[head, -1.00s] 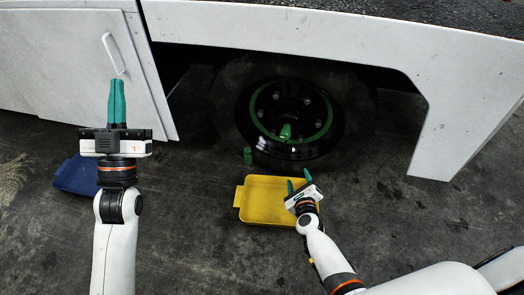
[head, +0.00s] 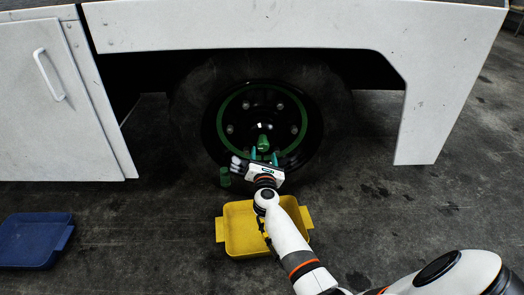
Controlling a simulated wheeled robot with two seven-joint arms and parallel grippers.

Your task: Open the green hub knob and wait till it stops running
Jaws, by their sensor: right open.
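My left gripper is out of view.
A yellow tray (head: 234,247) lies on the floor below the wheel, partly behind my right forearm. A blue tray (head: 30,240) lies at left. White body panels (head: 250,32) overhang the tyre.

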